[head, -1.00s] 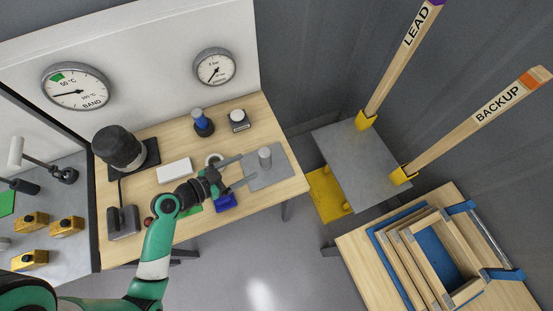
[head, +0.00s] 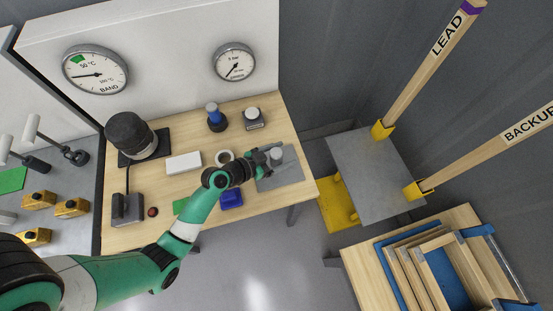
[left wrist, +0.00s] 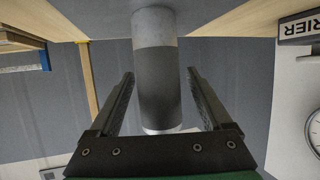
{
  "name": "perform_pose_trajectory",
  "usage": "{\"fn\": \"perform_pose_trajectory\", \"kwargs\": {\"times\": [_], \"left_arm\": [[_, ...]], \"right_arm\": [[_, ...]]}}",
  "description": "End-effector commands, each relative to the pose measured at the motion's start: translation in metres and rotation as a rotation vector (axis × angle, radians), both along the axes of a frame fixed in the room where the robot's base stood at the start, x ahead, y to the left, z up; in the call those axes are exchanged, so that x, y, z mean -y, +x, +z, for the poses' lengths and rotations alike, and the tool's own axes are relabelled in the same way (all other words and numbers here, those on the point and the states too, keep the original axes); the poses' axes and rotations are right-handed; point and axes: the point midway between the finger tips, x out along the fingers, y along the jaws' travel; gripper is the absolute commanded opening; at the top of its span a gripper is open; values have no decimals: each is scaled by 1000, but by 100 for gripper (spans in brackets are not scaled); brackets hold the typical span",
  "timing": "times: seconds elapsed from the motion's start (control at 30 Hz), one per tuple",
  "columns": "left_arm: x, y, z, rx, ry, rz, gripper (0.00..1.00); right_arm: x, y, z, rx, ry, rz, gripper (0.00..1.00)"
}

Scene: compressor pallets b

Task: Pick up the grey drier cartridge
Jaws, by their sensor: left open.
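The grey drier cartridge (head: 276,154) stands upright on a flat grey mat (head: 288,174) at the right end of the wooden workbench. In the left wrist view the cartridge (left wrist: 158,85) is a cylinder with a light band and a darker grey body. My left gripper (head: 268,157) is at the cartridge, its arm reaching in from the lower left. In the left wrist view its two fingers (left wrist: 160,85) are open, one on each side of the cartridge, with visible gaps. The arm and fingers hide part of the cartridge in the head view. My right gripper is not in view.
A grey platform (head: 372,172) with labelled posts stands to the right.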

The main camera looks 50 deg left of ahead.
Motion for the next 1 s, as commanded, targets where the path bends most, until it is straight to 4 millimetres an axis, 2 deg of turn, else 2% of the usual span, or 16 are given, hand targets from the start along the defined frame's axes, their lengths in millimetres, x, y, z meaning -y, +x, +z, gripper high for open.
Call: {"fn": "perform_pose_trajectory", "kwargs": {"times": [0.23, 0.27, 0.7, 1.0], "left_arm": [[1, 4, -1, 0, 0, 0, 82], [0, 4, -1, 0, 0, 0, 79], [0, 3, -1, 0, 0, 0, 0], [0, 4, 0, 1, 0, 0, 0]], "right_arm": [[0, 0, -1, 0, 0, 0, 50], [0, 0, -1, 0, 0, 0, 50], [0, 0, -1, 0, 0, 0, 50], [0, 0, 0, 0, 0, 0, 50]]}}
